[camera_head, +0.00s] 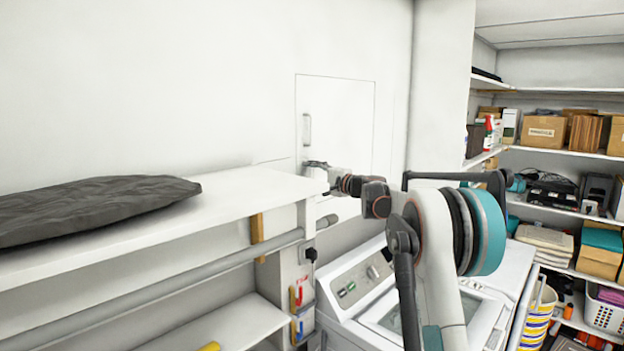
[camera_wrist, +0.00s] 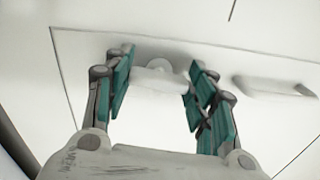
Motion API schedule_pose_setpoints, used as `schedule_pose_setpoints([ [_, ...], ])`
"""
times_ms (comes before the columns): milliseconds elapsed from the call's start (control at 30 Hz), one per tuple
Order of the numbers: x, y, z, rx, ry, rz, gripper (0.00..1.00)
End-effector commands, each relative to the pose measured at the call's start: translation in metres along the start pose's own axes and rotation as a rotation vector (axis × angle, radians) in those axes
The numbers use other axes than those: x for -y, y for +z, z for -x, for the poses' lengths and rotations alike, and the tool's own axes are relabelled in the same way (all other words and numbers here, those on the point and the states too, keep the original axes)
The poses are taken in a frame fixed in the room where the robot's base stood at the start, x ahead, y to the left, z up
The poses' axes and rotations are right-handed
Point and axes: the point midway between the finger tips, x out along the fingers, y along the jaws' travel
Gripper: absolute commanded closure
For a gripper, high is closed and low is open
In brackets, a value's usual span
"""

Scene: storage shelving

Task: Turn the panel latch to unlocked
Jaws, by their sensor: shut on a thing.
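The white wall panel (camera_head: 345,108) is closed, its face flush with the wall. It also fills much of the wrist view (camera_wrist: 90,55). A white latch (camera_wrist: 158,80) with a rounded base sits between the fingers of my gripper (camera_wrist: 160,75) in the wrist view. My gripper is shut on the latch, one finger at each end of it. In the head view my gripper (camera_head: 318,170) is at the panel's lower left, and the latch cannot be made out there. The panel's long handle (camera_head: 307,129) is above the gripper; it shows at right in the wrist view (camera_wrist: 273,88).
A white shelf (camera_head: 245,192) with a dark cloth bag (camera_head: 95,205) stands left of the panel, close to my gripper. A white washing machine (camera_head: 350,282) is below my arm. Loaded storage shelves (camera_head: 560,155) stand at right. The wall above is clear.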

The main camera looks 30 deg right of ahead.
Motion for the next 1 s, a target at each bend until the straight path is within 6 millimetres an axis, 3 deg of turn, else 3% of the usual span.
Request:
schedule_pose_setpoints([
  [300, -0.0014, 0.0001, 0.0, 0.0, 0.001, 0.11, 0.72],
  [833, -0.0015, 0.0003, -0.0001, 0.001, 0.001, 0.131, 0.72],
  [867, -0.0016, 0.0003, -0.0001, 0.001, 0.001, 0.131, 0.42],
  [900, -0.0015, 0.0003, -0.0001, 0.001, 0.001, 0.131, 0.33],
  [933, -0.0015, 0.0003, -0.0001, 0.001, 0.001, 0.13, 0.28],
  [1000, -0.0014, 0.0003, -0.0001, 0.001, 0.001, 0.13, 0.28],
])
